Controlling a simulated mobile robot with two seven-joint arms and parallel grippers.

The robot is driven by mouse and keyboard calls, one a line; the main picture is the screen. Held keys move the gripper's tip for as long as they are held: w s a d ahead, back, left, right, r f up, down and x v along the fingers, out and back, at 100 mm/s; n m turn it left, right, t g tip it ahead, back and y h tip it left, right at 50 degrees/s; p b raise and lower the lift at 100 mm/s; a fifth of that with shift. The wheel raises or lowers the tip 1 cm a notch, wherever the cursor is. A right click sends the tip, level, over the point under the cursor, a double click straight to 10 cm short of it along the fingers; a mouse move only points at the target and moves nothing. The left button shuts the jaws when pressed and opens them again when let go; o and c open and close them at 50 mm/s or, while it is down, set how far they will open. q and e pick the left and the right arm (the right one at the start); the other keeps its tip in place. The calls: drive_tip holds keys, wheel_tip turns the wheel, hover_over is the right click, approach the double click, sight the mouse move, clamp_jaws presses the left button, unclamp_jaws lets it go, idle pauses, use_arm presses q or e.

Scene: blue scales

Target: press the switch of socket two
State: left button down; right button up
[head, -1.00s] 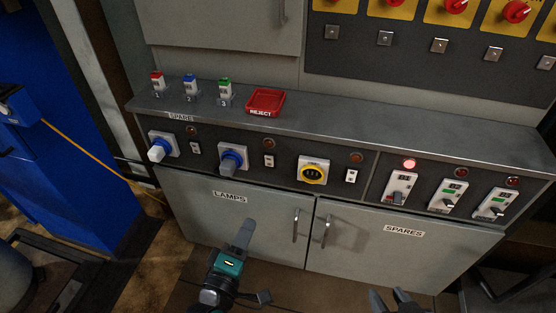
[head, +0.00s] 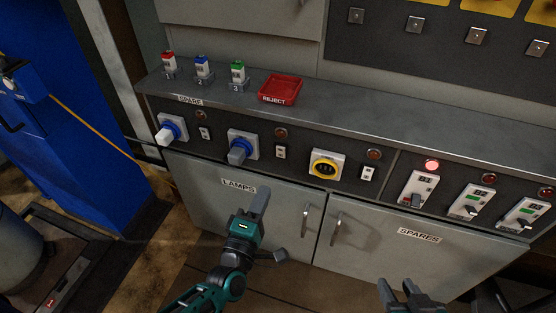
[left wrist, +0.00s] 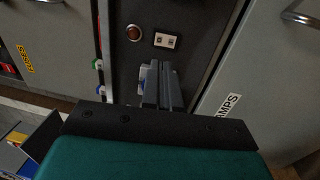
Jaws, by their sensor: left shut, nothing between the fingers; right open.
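The panel has a row of three sockets. The middle one, a blue socket (head: 235,157) with a grey plug, has a small white rocker switch (head: 281,152) to its right, below a dark red lamp (head: 281,133). My left gripper (head: 262,194) is shut and empty, in front of the panel's lower part by the LAMPS label, apart from the switch. In the left wrist view the shut fingers (left wrist: 163,84) partly hide a blue socket (left wrist: 142,77); a white switch (left wrist: 166,41) and lamp (left wrist: 133,33) show beyond them. My right gripper (head: 409,292) is open and empty, low before the SPARES door.
A left blue socket (head: 180,122) and right yellow socket (head: 339,157) have their own switches (head: 205,133) (head: 368,173). Several breakers sit at the right, one under a lit red lamp (head: 432,165). Coloured fuses and a red REJECT tray (head: 296,88) stand on the ledge. Door handles (head: 306,221) protrude below.

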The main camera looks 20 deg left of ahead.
sight(282, 151)
use_arm(q)
drive_tip(key=w, duration=0.3)
drive_tip(key=w+b, duration=0.1)
drive_tip(key=w, duration=0.2)
drive_tip(key=w+r, duration=0.1)
drive_tip(key=w, duration=0.3)
drive_tip(key=shift+d, duration=0.2)
drive_tip(key=shift+w+r+b, duration=0.15)
drive_tip(key=shift+w+b, duration=0.15)
drive_tip(key=shift+w, duration=0.25)
